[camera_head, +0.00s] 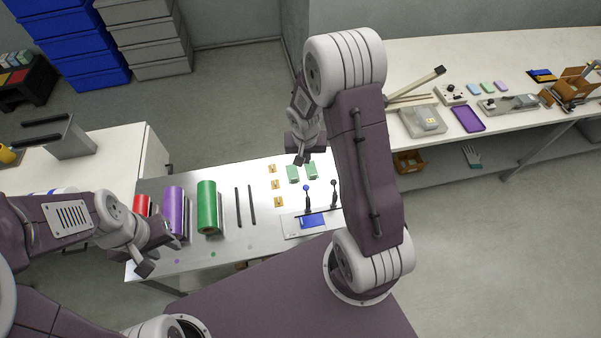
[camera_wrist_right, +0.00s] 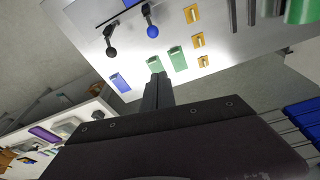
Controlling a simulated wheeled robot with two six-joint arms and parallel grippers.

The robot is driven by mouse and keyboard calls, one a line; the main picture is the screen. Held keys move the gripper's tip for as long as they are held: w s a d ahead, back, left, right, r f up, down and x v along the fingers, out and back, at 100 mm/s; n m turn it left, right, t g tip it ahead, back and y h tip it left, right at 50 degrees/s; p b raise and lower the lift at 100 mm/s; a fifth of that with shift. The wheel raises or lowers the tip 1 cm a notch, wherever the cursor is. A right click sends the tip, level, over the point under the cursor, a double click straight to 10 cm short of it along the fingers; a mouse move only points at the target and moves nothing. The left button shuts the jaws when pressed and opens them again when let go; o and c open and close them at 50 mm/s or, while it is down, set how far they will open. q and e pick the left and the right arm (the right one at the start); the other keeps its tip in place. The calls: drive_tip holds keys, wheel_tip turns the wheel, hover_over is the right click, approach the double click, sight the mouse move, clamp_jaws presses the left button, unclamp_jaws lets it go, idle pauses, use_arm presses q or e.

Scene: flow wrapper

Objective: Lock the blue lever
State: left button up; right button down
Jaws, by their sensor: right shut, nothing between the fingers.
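The blue lever (camera_head: 306,189) has a blue ball knob on a dark stem and stands at the metal table's front right. Its blue knob (camera_wrist_right: 152,31) also shows in the right wrist view, apart from the fingers. A similar lever with a black knob (camera_head: 333,184) stands to its right. My right gripper (camera_head: 301,159) is shut and empty, above the table's back part, beyond the blue lever. Its closed fingers (camera_wrist_right: 157,88) show in the right wrist view. My left gripper (camera_head: 145,268) hangs near the table's front left, far from the lever; its jaw opening is unclear.
Green (camera_head: 207,207), purple (camera_head: 174,212) and red rolls lie at the table's left, beside two dark bars (camera_head: 245,205). Several small yellow pieces (camera_head: 276,185) and two green pieces (camera_head: 293,174) lie behind the levers. A blue rectangle (camera_head: 313,221) lies on the plate in front.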

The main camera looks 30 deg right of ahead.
sight(307, 198)
drive_tip(key=shift+a, duration=0.1)
drive_tip(key=b+x, duration=0.4)
drive_tip(key=x, duration=0.7)
drive_tip(key=s, duration=0.1)
drive_tip(key=s+a+r+b, duration=0.1)
drive_tip(key=s, duration=0.2)
drive_tip(key=shift+a+r+b, duration=0.25)
drive_tip(key=shift+a+b, duration=0.05)
drive_tip(key=shift+a, duration=0.05)
drive_tip(key=shift+w, duration=0.15)
